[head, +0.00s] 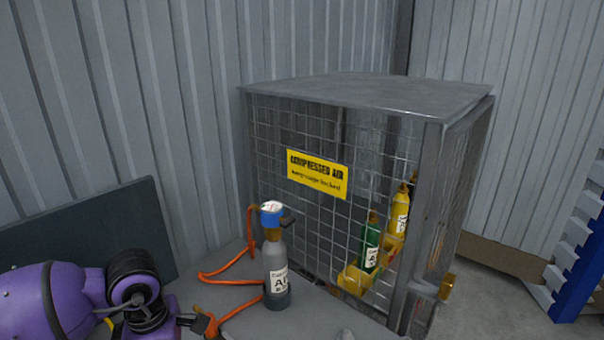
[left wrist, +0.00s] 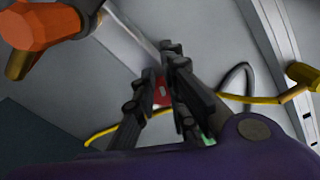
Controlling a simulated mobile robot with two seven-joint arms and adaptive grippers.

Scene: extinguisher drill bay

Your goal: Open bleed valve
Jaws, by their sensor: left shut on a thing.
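A grey air cylinder (head: 278,278) with a blue valve top (head: 271,216) and a pale dial stands upright on a grey bench in the head view. An orange hose (head: 230,281) loops beside it. My left gripper (head: 188,322) is low in the head view, left of the cylinder, close to an orange fitting (head: 208,324). In the left wrist view its dark fingers (left wrist: 152,88) are shut on a small red part (left wrist: 162,90), mostly hidden by them. I cannot tell whether this is the bleed valve. My right gripper is out of view.
A wire cage (head: 320,140) with a yellow sign (head: 317,174) stands behind the cylinder, holding a green bottle (head: 370,247) and yellow bottles (head: 400,212). In the left wrist view, an orange fitting (left wrist: 40,30) and a yellow hose (left wrist: 240,99) lie near the fingers.

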